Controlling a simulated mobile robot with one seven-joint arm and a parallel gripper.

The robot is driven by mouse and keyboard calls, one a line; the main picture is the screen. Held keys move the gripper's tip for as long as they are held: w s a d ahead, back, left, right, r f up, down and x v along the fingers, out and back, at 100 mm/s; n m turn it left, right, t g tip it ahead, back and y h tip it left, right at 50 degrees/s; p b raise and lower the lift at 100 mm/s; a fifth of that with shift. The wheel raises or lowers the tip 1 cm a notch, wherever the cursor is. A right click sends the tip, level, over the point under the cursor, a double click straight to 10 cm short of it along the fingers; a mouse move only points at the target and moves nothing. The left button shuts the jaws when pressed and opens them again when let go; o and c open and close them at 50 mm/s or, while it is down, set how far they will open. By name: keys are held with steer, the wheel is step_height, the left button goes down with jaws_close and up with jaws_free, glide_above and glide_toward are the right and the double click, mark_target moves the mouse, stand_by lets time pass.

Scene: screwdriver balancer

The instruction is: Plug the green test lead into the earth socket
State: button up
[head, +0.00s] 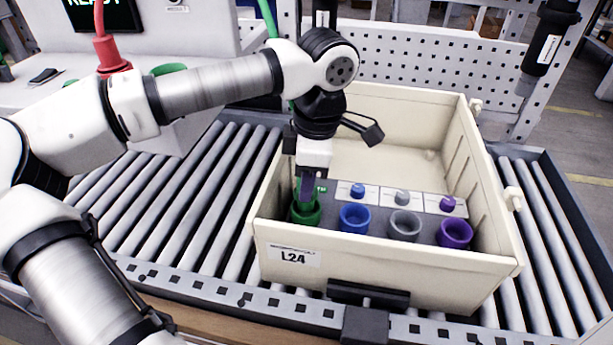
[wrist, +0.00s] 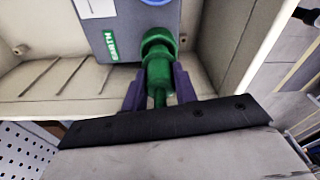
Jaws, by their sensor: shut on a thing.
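My gripper (head: 307,187) points down at the left end of the grey socket panel inside the cream crate (head: 385,265). In the wrist view its two purple fingers (wrist: 160,88) are shut on the green test lead's plug (wrist: 159,73). The green earth socket (head: 306,214) is a wide green ring directly below the fingers. In the wrist view the plug lines up with the green socket (wrist: 155,36), beside a green "EARTH" label (wrist: 109,46). The plug's tip overlaps the socket; I cannot tell how deep it sits. The green cable (head: 270,18) shows behind my arm.
Blue (head: 355,218), grey (head: 405,225) and purple (head: 454,233) sockets stand to the right on the same panel. The crate walls enclose it, on a roller conveyor (head: 190,190). A white bench unit at left holds a red plug (head: 112,55) and a green ring (head: 168,69).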

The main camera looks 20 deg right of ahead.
steer(key=shift+f+b, duration=1.15)
steer(key=shift+f, duration=0.3)
steer(key=o, duration=1.1)
steer(key=shift+r, duration=0.1)
step_height(320, 180, up, 14)
steer(key=d, duration=0.1)
steer(key=shift+s+d+f, duration=0.2)
steer(key=shift+s+d, duration=0.05)
steer(key=shift+s, duration=0.1)
